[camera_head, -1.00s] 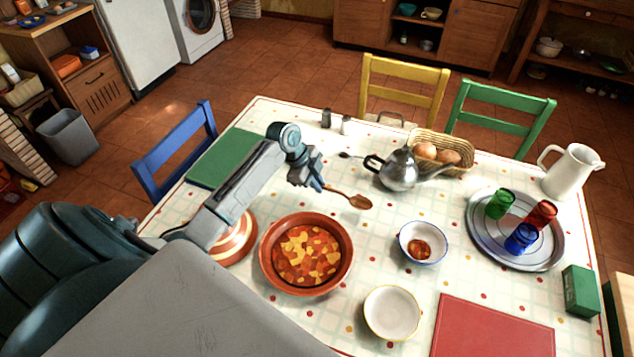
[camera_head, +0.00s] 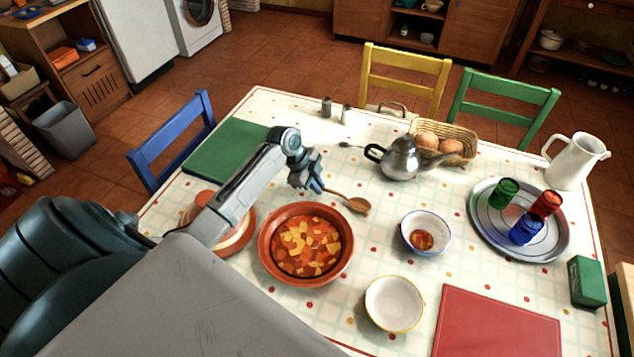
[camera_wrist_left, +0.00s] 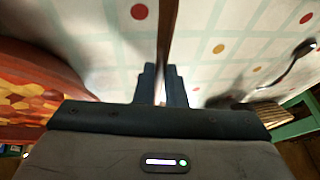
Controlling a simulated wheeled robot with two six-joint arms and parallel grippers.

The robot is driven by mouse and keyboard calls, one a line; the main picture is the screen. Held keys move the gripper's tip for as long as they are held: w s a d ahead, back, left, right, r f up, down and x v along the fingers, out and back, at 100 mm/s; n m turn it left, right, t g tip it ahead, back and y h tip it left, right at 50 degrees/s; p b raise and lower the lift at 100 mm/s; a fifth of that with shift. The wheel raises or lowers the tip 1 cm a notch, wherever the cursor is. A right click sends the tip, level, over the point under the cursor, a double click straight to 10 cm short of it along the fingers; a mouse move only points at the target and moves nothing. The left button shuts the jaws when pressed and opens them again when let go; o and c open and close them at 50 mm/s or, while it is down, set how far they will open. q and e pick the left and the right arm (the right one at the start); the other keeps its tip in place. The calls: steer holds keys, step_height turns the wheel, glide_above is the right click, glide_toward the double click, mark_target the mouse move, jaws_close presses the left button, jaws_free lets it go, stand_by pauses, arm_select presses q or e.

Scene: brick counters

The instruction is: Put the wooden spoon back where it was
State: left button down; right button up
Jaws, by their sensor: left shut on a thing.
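The wooden spoon (camera_head: 356,204) is held by its handle in my left gripper (camera_head: 318,188), its bowl end pointing right. In the left wrist view the spoon handle (camera_wrist_left: 168,35) runs up from between the closed fingers of the left gripper (camera_wrist_left: 163,85). The spoon is just behind and to the right of a terracotta dish (camera_head: 264,245) of red and yellow stew. I cannot tell whether the spoon touches the tablecloth. My right gripper is not in view.
A kettle (camera_head: 400,160) and a bread basket (camera_head: 462,135) stand behind. An enamel bowl (camera_head: 428,222), a cream bowl (camera_head: 394,302) and a tray (camera_head: 555,245) with cups lie to the right. A striped plate (camera_head: 240,238) and lid lie under my left arm. Clear cloth surrounds the spoon's right side.

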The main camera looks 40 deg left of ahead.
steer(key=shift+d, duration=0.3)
arm_select(q)
steer(key=c, duration=1.4)
jaws_free()
